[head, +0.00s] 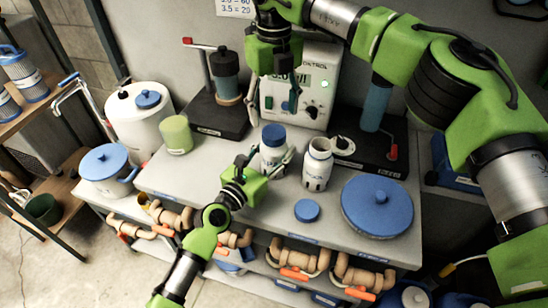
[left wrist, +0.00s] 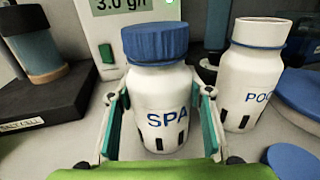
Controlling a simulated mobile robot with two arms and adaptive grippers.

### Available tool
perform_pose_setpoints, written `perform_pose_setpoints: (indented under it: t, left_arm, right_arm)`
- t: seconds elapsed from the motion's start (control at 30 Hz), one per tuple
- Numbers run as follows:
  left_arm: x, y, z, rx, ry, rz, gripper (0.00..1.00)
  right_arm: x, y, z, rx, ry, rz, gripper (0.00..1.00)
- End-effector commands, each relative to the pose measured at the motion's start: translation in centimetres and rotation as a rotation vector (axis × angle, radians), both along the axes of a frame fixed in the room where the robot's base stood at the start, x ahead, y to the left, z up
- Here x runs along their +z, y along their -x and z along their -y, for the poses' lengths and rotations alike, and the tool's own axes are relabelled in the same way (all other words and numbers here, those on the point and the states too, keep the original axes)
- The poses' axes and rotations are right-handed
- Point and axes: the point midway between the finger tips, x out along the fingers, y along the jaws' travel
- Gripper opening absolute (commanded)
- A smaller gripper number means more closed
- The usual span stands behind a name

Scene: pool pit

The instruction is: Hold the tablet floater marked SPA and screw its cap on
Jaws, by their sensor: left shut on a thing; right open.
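The tablet floater marked SPA (left wrist: 165,98) is a white bottle standing upright on the grey bench; it also shows in the head view (head: 271,158). A ribbed blue cap (left wrist: 155,42) sits on its top, looking level; I cannot tell how tightly it is seated. My left gripper (head: 264,163) is shut on the floater, one finger on each side of the body in the left wrist view. My right gripper (head: 273,108) is open and empty, pointing down, above and behind the capped floater in the head view.
A second white floater (head: 317,166), marked POO and partly cut off in the left wrist view, stands uncapped to the right. A loose blue cap (head: 307,210) and a large blue lid (head: 377,205) lie nearby. A control box (head: 322,88) stands behind; a green cup (head: 176,134) is left.

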Motion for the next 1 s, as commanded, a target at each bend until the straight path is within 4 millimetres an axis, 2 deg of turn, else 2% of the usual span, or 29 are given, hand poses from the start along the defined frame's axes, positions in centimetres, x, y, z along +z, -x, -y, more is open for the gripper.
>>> perform_pose_setpoints:
  t: [0.1,0.3,0.7,0.73,0.77,0.8,1.0]
  left_arm:
    - [0.0,0.0,0.0,0.000,0.001,-0.001,0.00]
    - [0.0,0.0,0.0,0.000,0.001,-0.001,0.00]
    - [0.0,0.0,0.0,0.000,0.001,-0.001,0.00]
    - [0.0,0.0,0.0,0.000,0.001,-0.001,0.54]
    - [0.0,0.0,0.0,0.000,0.001,-0.001,0.62]
    - [0.0,0.0,0.0,0.000,0.001,-0.001,0.66]
    - [0.0,0.0,0.0,0.000,0.000,0.000,0.66]
  right_arm:
    - [2.6,-0.1,-0.1,-0.001,0.000,0.003,0.59]
    - [5.3,0.0,-0.1,0.000,0.000,0.000,0.59]
    - [6.0,0.0,0.0,0.000,0.000,-0.001,0.59]
    - [6.0,0.0,0.0,0.000,0.000,-0.001,0.59]
    - [6.0,0.0,0.0,0.000,0.000,-0.001,0.59]
    - [6.0,0.0,0.0,0.000,0.000,-0.001,0.59]
    - [6.0,0.0,0.0,0.000,0.000,-0.001,0.59]
